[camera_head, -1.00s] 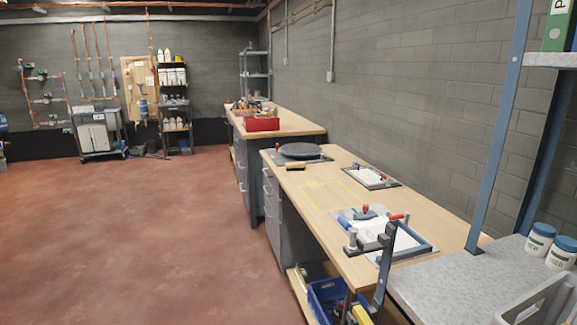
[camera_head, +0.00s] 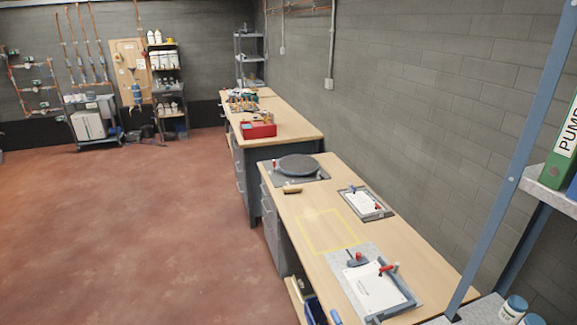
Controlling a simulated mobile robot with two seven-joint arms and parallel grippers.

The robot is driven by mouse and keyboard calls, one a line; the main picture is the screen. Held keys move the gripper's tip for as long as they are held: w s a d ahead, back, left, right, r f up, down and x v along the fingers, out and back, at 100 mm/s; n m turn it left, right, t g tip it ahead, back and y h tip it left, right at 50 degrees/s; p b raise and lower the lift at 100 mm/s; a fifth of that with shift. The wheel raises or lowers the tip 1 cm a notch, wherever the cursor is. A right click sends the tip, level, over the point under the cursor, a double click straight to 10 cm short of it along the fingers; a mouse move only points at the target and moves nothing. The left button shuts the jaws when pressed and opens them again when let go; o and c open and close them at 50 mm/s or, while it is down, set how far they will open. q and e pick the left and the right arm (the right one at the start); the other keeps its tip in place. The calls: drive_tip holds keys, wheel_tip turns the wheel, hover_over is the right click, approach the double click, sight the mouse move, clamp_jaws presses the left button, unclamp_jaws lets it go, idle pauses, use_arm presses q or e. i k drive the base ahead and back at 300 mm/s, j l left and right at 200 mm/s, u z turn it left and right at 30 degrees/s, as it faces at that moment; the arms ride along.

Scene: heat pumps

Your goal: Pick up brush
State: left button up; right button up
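A small tan object (camera_head: 292,189), probably the brush, lies on the near wooden workbench (camera_head: 290,210). It is close to the bench's left edge, just in front of a round dark plate (camera_head: 298,164) on a grey mat. It is small in the picture, so its bristles are hard to make out. Neither of my grippers shows in the head view.
A yellow taped outline (camera_head: 328,232) marks the bench. Two framed sheets (camera_head: 364,202) (camera_head: 375,287) lie there with red-handled tools. A red toolbox (camera_head: 258,129) stands on the farther bench. A blue-posted shelf (camera_head: 518,160) rises at right. The red floor (camera_head: 130,230) at left is clear.

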sight(295, 189)
drive_tip(key=i+z, duration=0.1)
drive_tip(key=i, duration=0.55)
drive_tip(key=i+j+z, duration=0.1)
drive_tip(key=i, duration=0.6)
drive_tip(key=i+j+z, duration=0.1)
drive_tip(key=i+j, duration=0.15)
drive_tip(key=i, duration=0.4)
drive_tip(key=i+z, duration=0.1)
drive_tip(key=i, duration=0.45)
drive_tip(key=i+j+z, duration=0.1)
drive_tip(key=i, duration=0.5)
drive_tip(key=i+j, duration=0.2)
drive_tip(key=i, duration=0.35)
drive_tip(key=i+j+z, duration=0.15)
drive_tip(key=i, duration=0.4)
